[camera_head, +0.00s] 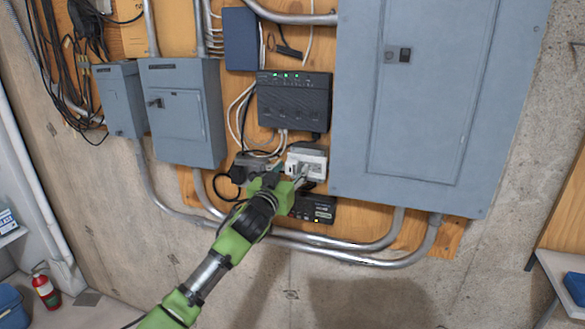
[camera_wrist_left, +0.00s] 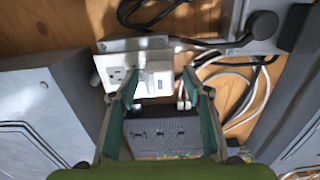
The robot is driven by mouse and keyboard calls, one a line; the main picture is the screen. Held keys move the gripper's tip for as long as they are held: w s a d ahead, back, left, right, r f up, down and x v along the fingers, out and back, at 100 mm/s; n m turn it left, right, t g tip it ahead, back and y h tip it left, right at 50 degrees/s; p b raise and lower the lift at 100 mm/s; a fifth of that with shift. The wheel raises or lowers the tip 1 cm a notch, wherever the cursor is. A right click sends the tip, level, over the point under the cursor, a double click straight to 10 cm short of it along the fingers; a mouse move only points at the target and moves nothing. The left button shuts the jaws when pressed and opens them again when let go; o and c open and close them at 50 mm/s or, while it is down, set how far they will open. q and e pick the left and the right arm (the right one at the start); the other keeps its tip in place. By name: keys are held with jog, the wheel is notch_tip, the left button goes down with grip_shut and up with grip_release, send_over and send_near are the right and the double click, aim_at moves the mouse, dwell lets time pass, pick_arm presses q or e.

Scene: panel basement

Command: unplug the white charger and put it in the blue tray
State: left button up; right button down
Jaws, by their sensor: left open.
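The white charger (camera_wrist_left: 157,80) sits in a white wall outlet (camera_wrist_left: 117,76), beside an open socket face. In the head view the outlet box (camera_head: 310,150) is on the wooden board, partly behind my gripper. My left gripper (camera_head: 288,178) is in front of it, open and empty. In the left wrist view its two fingers (camera_wrist_left: 153,98) stand on either side of the charger, with the charger showing between and beyond the tips; contact cannot be made out. A blue tray (camera_head: 575,287) is partly visible on a pale table at the right edge. My right gripper is not in view.
A black router (camera_head: 294,100) is above the outlet and a small black box (camera_head: 314,209) below. A big grey panel (camera_head: 430,100) is close on the right. Loose cables (camera_wrist_left: 235,95) and metal conduit (camera_head: 335,246) surround the area. A blue bin (camera_head: 12,307) stands lower left.

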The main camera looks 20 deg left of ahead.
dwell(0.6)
pick_arm(q)
grip_shut()
jog(key=s+p, duration=0.2)
jog(key=s, duration=0.4)
jog(key=shift+p, duration=0.35)
dwell(0.8)
